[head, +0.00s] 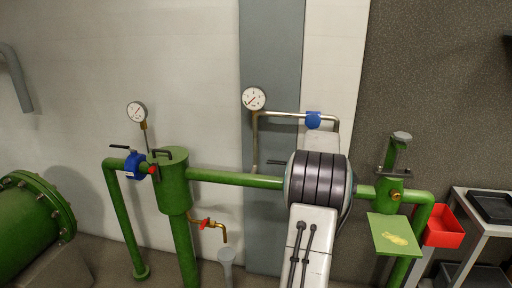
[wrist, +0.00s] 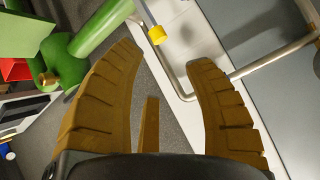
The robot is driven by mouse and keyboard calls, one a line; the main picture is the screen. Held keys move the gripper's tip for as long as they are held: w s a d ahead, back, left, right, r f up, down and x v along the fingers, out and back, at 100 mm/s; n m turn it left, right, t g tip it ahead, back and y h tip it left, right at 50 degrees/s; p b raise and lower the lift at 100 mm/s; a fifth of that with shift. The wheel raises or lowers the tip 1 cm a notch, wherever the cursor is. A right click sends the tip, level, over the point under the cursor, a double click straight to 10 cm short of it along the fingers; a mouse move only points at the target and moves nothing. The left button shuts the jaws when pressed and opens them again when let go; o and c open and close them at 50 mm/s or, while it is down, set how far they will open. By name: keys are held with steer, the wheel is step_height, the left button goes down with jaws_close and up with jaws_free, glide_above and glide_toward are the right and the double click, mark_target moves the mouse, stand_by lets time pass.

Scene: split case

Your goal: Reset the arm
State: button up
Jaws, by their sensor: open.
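My gripper (wrist: 162,55) shows in the wrist view with its two brown, ridged fingers spread wide apart. Nothing is between the fingers. A small yellow cap on a thin rod (wrist: 157,35) appears beyond the fingertips, apart from them. In the head view my white arm with its black ringed joint rises in front of the pipework at the centre right. My gripper cannot be made out in that view.
A green pipe (head: 235,178) runs across behind my arm, with a green cylinder (head: 174,182) on its left. A bent silver pipe (wrist: 262,62) passes near the fingers. A red bin (head: 444,228) and a white rack (head: 487,228) stand right. Gauges (head: 254,98) are above.

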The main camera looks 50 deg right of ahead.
stand_by(0.3)
steer(key=s+a+f+n+g+y, duration=0.2)
steer(key=s+a+f+y, duration=0.25)
steer(key=a+f, duration=0.4)
steer(key=s+a+f+n+g+y, duration=0.1)
steer(key=s+a+f+g+y, duration=0.15)
steer(key=s+a+f, duration=0.4)
steer(key=a+r+n+t+p, duration=0.1)
steer(key=a+r+n, duration=0.3)
steer(key=a, duration=0.9)
steer(key=s+a+r+n+y+p, duration=0.1)
steer(key=a+r+n, duration=0.3)
steer(key=a, duration=1)
steer(key=s+a+r+n+t+y+p, duration=0.1)
steer(key=a+r+n, duration=0.3)
steer(key=a, duration=1)
steer(key=shift+s+a+r+n+t, duration=0.25)
steer(key=shift+n+t, duration=0.1)
steer(key=shift+n, duration=0.25)
